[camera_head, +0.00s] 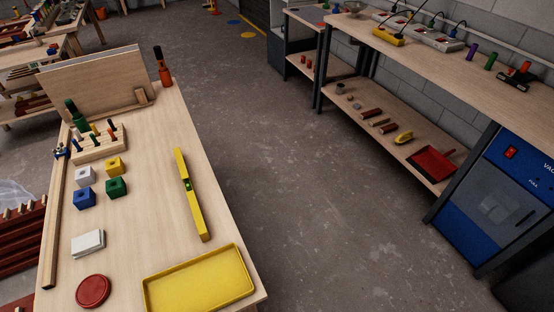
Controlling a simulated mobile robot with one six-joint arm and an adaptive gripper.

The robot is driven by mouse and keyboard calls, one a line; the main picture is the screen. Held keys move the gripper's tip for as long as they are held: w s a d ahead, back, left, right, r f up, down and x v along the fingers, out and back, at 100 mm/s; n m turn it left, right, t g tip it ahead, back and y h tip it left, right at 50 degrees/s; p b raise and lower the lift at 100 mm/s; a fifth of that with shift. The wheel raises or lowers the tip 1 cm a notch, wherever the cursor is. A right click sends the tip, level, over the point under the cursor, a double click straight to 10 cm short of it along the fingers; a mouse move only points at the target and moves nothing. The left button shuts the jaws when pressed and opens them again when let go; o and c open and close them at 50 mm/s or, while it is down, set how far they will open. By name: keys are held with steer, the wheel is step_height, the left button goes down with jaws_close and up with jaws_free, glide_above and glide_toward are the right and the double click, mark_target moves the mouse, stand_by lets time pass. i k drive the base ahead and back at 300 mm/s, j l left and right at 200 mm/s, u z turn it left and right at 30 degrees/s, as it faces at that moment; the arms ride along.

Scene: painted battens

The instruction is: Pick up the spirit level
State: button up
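The spirit level (192,196) is a long yellow bar with a green vial near its middle. It lies on the light wooden workbench (155,215), close to the bench's right edge. Its length runs from the far side toward the near side, just beyond the yellow tray (200,281). Nothing covers it. My gripper does not show in this view.
Left of the level stand several coloured blocks with holes (115,166), a peg rack (98,144), a white block (88,242) and a red disc (93,290). An upright board (98,82) stands at the far end. Open floor (310,190) lies to the right.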

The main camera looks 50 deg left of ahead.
mark_target(202, 229)
steer(key=i+j+u, duration=0.1)
steer(key=i+u, duration=0.75)
steer(key=i+l+u, duration=0.15)
steer(key=u, duration=0.3)
steer(key=i+l+u, duration=0.4)
steer(key=i+j+u, duration=0.2)
steer(key=u, duration=0.2)
steer(key=i+j+u, duration=0.2)
steer(key=u, duration=0.25)
steer(key=i+u, duration=0.25)
steer(key=u, duration=0.15)
steer(key=i+u, duration=0.25)
steer(key=u, duration=0.15)
steer(key=i+u, duration=0.25)
steer(key=u, duration=0.2)
steer(key=i+u, duration=0.1)
steer(key=i, duration=0.15)
